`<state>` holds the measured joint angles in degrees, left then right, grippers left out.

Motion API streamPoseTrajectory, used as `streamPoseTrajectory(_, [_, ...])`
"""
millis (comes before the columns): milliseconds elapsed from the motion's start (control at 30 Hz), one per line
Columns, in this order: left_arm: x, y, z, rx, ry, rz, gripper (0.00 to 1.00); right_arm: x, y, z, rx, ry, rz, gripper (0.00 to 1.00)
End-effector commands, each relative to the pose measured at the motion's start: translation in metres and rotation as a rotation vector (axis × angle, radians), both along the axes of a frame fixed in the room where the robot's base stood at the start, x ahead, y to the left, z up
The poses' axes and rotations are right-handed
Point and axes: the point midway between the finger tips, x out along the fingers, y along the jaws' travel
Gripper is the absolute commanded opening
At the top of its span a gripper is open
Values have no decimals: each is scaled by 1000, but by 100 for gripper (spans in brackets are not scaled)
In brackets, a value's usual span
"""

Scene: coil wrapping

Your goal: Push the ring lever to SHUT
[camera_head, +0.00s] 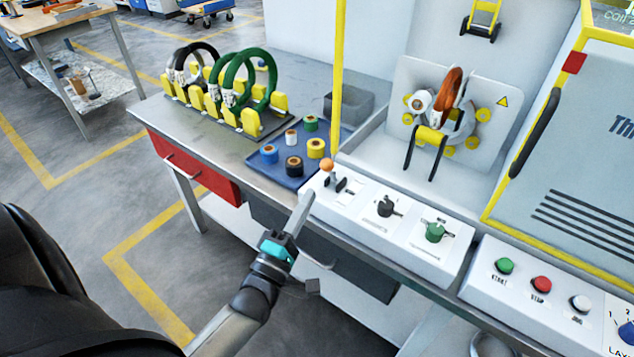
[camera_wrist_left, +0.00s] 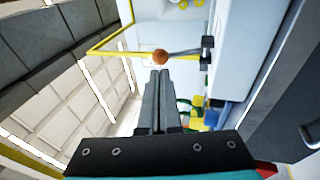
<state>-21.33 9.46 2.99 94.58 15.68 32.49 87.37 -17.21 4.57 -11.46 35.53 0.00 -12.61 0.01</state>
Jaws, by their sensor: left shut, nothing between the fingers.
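The ring lever with its orange knob (camera_head: 327,164) stands at the left end of the white control panel (camera_head: 350,212), with a dark bracket at its base. In the left wrist view the orange knob (camera_wrist_left: 160,57) shows just beyond my fingertips, on a thin dark rod reaching right. My left gripper (camera_head: 305,198) is shut and empty, by the panel's left front edge, below the knob in the picture. Its closed fingers (camera_wrist_left: 160,76) point towards the knob in the wrist view; I cannot tell whether they touch it. The lever's label is too small to read. My right gripper is out of view.
A black knob (camera_head: 385,206) and a green knob (camera_head: 435,231) sit right of the lever. A blue tray (camera_head: 290,178) with several coloured spools and a rack of coils (camera_head: 225,115) lie on the bench. A yellow post (camera_head: 338,80) rises behind the lever.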

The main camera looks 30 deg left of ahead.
Motion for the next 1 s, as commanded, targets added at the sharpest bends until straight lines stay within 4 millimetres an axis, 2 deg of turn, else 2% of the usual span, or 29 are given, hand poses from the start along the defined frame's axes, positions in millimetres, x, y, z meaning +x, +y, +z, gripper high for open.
streamPoseTrajectory(100, [20, 2, 6, 1, -2, 1, 0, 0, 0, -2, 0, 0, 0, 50])
streamPoseTrajectory(333, [43, 4, 12, 0, 1, 1, 0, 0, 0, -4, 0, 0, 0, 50])
streamPoseTrajectory(800, [47, 4, 13, 1, 2, 1, 0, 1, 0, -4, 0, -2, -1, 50])
streamPoseTrajectory(1000, [48, 4, 17, 2, 17, 0, 0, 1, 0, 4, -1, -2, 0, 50])
